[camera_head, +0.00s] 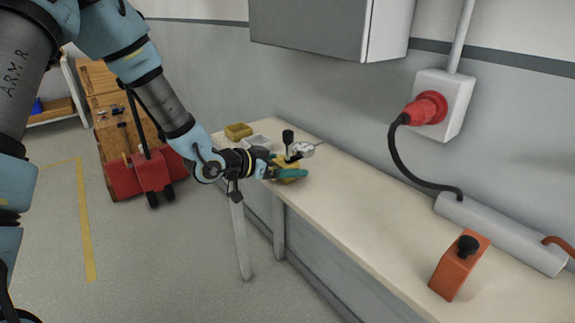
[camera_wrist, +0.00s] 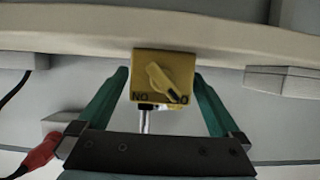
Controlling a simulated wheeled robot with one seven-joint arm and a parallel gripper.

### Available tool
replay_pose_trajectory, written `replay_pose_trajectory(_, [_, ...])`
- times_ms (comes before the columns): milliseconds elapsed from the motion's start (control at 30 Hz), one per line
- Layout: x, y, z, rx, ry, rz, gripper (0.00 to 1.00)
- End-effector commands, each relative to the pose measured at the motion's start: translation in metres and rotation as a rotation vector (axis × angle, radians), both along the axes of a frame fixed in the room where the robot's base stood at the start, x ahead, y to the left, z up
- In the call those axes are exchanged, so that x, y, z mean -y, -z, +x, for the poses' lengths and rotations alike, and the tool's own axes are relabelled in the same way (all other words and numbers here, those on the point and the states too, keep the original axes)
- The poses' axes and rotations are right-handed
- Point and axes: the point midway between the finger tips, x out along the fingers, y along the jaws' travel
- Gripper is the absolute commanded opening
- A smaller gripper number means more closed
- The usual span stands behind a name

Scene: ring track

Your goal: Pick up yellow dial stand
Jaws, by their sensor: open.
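The yellow dial stand (camera_head: 289,180) is at the front edge of the bench, partly hidden by my gripper in the head view. In the wrist view the yellow dial stand (camera_wrist: 147,63) shows a yellow rotary knob on its face with dark lettering below. My gripper (camera_head: 287,169) has teal fingers and is open. In the wrist view the fingers of my gripper (camera_wrist: 160,76) are on either side of the stand, with visible gaps on both sides. Whether the fingers reach its full depth I cannot tell.
A black-topped post (camera_head: 288,137) and a metallic part stand close behind the dial stand. A yellow bin (camera_head: 238,131) and a white bin (camera_head: 258,141) lie beyond. An orange stand with black knob (camera_head: 455,270) is at right. The middle bench is clear. A grey cabinet (camera_head: 305,25) hangs above.

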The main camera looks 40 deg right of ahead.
Motion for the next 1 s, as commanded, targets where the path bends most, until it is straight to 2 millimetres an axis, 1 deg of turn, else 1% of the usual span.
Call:
replay_pose_trajectory(233, [0.0016,0.0010,0.0002,0.000,-0.001,0.001,1.00])
replay_pose_trajectory(1000, [0.0013,0.0009,0.0002,0.000,0.000,0.001,0.13])
